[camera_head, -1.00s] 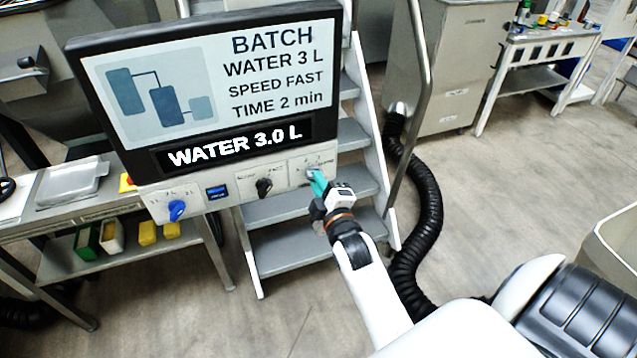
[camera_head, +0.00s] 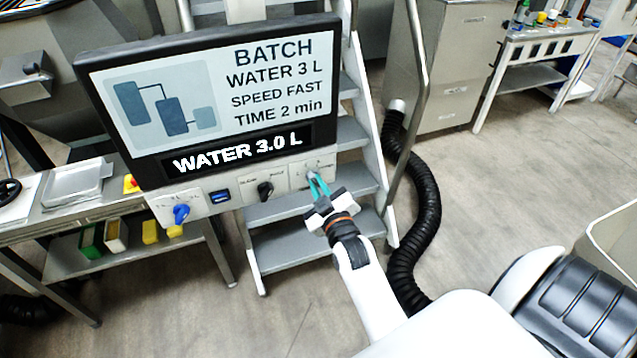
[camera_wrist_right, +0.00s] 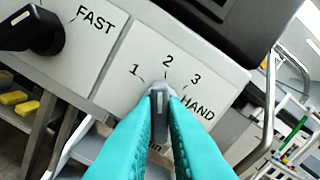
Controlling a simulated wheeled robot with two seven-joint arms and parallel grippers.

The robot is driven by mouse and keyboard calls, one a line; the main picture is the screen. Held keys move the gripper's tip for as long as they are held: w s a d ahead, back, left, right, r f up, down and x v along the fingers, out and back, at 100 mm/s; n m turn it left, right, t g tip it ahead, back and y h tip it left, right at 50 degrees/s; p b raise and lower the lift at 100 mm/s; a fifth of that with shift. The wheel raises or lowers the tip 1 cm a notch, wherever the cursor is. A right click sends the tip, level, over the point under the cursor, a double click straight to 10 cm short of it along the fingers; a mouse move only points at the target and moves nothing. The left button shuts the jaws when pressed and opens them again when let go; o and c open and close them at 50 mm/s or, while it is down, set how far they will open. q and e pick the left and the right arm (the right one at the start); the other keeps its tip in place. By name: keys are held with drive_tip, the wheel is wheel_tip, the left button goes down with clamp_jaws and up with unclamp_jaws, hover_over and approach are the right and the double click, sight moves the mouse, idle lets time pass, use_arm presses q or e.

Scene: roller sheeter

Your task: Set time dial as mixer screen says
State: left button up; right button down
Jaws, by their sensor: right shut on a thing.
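The mixer screen (camera_head: 215,85) reads BATCH, WATER 3 L, SPEED FAST, TIME 2 min, with WATER 3.0 L on the strip below. The time dial (camera_head: 311,173) is at the right end of the panel under the screen. In the right wrist view its grey knob (camera_wrist_right: 159,103) sits among the marks 1, 2, 3 and HAND. My right gripper (camera_wrist_right: 160,110) has its teal fingers shut on the knob, one on each side. The knob's ridge points up the picture, near 2; its exact alignment is hard to tell. My left gripper is not in view.
A black hose (camera_head: 425,215) runs down to the right. A side table (camera_head: 70,225) stands at left.

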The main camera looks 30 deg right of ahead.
drive_tip(key=shift+m, duration=0.9)
drive_tip(key=shift+p, duration=0.3)
drive_tip(key=c, duration=1.5)
unclamp_jaws()
drive_tip(key=shift+o, duration=0.2)
drive_tip(key=shift+s, duration=0.1)
drive_tip(key=b+v, duration=0.2)
drive_tip(key=v, duration=1)
drive_tip(key=shift+b, duration=0.35)
